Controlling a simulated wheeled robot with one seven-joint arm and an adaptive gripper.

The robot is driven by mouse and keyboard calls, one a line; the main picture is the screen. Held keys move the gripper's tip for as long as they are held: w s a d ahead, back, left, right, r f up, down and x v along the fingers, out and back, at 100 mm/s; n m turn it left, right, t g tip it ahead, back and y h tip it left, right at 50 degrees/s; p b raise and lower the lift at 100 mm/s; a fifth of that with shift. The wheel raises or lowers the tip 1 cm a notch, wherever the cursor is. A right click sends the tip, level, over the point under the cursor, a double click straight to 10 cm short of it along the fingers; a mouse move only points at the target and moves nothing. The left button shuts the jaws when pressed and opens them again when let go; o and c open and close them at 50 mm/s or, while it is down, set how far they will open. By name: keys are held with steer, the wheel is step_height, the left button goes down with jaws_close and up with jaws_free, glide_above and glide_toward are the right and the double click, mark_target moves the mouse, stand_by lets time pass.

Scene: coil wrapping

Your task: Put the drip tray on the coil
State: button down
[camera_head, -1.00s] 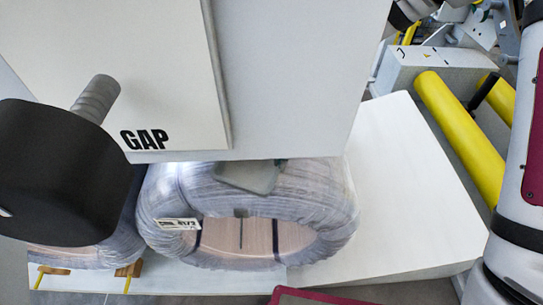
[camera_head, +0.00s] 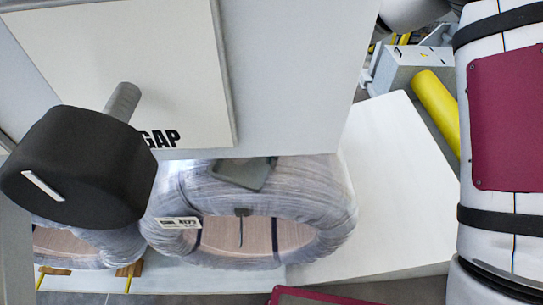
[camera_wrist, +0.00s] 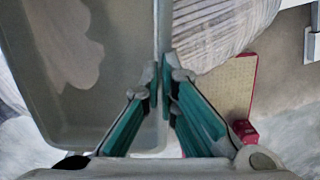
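The drip tray (camera_head: 238,173) is a shallow grey tray. In the head view, part of it shows at the upper side of the wrapped coil (camera_head: 325,190), and the panel above hides the rest. In the wrist view the tray (camera_wrist: 110,110) fills the left side, with its inside facing the camera. My gripper (camera_wrist: 163,82) has teal fingers closed on the tray's side wall. The plastic-wrapped coil (camera_wrist: 215,30) lies beyond. I cannot tell whether the tray touches the coil. My gripper is hidden in the head view.
A large grey panel marked GAP (camera_head: 290,80) overhangs the coil. A black knob (camera_head: 80,165) sticks out at left. A second wrapped coil (camera_head: 75,245) is at lower left. A white slab (camera_head: 390,190) and a yellow cylinder (camera_head: 437,110) are at right.

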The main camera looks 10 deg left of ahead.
steer(key=c, duration=1.8)
jaws_free()
step_height(320, 180, up, 8)
steer(key=shift+s+f+b, duration=0.15)
steer(key=shift+s+b, duration=0.15)
steer(key=shift+s, duration=0.1)
steer(key=shift+s, duration=0.1)
